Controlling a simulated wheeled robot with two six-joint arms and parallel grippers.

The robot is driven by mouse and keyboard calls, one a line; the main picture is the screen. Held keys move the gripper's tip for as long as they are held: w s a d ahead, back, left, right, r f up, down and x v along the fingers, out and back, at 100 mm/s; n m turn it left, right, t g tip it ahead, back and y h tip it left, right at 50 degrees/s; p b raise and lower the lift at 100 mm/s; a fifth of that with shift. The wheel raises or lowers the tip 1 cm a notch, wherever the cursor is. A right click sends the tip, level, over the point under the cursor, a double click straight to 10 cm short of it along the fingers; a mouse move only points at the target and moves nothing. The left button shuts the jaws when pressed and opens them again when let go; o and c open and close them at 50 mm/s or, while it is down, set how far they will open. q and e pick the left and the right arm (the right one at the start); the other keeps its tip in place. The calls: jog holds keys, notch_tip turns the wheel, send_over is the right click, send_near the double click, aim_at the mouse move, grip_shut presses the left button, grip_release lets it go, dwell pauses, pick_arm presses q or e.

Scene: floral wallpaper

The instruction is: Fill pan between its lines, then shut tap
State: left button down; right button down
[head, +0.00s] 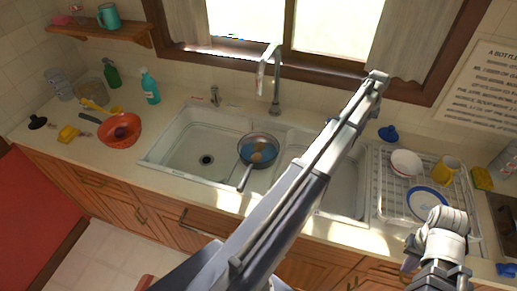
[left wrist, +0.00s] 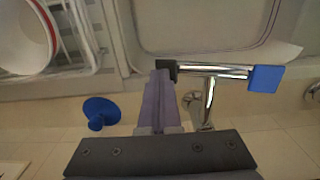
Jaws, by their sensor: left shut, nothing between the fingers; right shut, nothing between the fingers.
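The pan (head: 258,141) sits in the sink beneath the spout, its handle pointing to the front. It looks bluish inside with a brownish patch; its lines and water level are too small to read. The tap spout (head: 275,95) rises behind the sink; I cannot tell if water runs. In the left wrist view the tap lever (left wrist: 228,70) is a chrome bar with a black end and a blue end. My left gripper (left wrist: 162,76) is shut and empty, its tips at the black end; contact is unclear. My right gripper (head: 442,228) is shut and empty near the drying rack.
My left arm crosses the right basin and hides the lever in the head view. A drying rack (head: 388,207) with dishes stands at the right. A blue plunger-like thing (left wrist: 101,112) lies behind the sink. A red bowl (head: 120,140) and bottles stand left.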

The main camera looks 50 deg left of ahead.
pick_arm(q)
jog(key=shift+f, duration=0.1)
dwell(0.5)
jog(key=shift+d, duration=0.15)
jog(key=shift+w+d, duration=0.8)
jog(key=shift+d, duration=0.35)
jog(key=shift+r, duration=0.2)
notch_tip(320, 180, up, 7)
jog(key=p, duration=0.7)
jog(key=shift+f, duration=0.1)
